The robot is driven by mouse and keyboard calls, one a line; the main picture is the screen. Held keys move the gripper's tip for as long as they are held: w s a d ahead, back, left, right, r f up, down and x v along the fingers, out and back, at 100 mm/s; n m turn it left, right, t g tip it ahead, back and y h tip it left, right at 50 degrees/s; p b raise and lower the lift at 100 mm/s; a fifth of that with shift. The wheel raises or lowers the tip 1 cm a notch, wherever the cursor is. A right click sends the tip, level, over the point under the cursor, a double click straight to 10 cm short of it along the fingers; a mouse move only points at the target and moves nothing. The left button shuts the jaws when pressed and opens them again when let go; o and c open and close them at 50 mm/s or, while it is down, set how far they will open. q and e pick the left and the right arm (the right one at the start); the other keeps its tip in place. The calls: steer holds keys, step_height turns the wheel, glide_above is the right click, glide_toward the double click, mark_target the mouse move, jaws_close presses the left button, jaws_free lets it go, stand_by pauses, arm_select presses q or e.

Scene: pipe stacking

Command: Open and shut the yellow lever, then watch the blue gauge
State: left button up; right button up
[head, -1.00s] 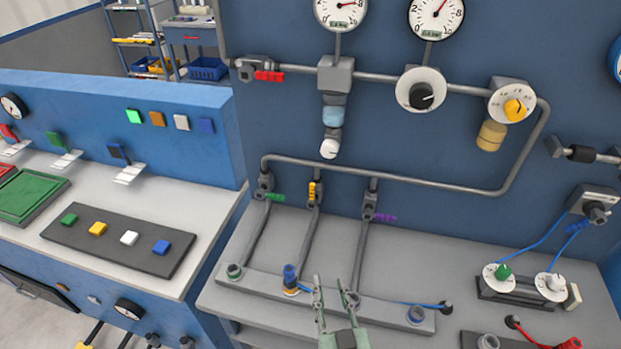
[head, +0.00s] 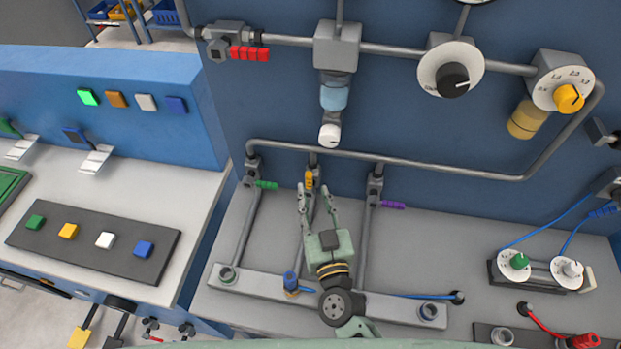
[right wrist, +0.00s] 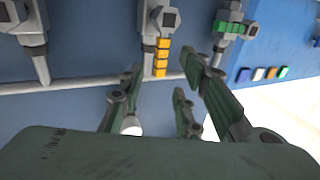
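The yellow lever (head: 309,179) sits on the middle valve of the lower pipe and points along its branch pipe. My right gripper (head: 314,190) is just below it in the head view, fingers open and apart. In the right wrist view the yellow lever (right wrist: 161,58) shows in the gap between the open fingertips (right wrist: 163,72), a little beyond them. I cannot tell whether a finger touches it. The blue gauge is not in view now. My left gripper is not in view.
A green lever (head: 266,185) and a purple lever (head: 393,205) sit on the neighbouring valves, pointing sideways. A long pipe (head: 400,164) runs above them. A blue connector (head: 290,282) stands on the grey bench strip. A white round knob (head: 329,135) hangs above.

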mark_target(310, 182)
steer(key=shift+w+a+r, duration=0.1)
steer(key=shift+w+a, duration=0.05)
steer(key=shift+w, duration=0.8)
steer(key=shift+w+a+f, duration=0.15)
steer(key=shift+w, duration=0.45)
steer(key=shift+w+a+f, duration=0.1)
steer(key=shift+w, duration=0.6)
jaws_close()
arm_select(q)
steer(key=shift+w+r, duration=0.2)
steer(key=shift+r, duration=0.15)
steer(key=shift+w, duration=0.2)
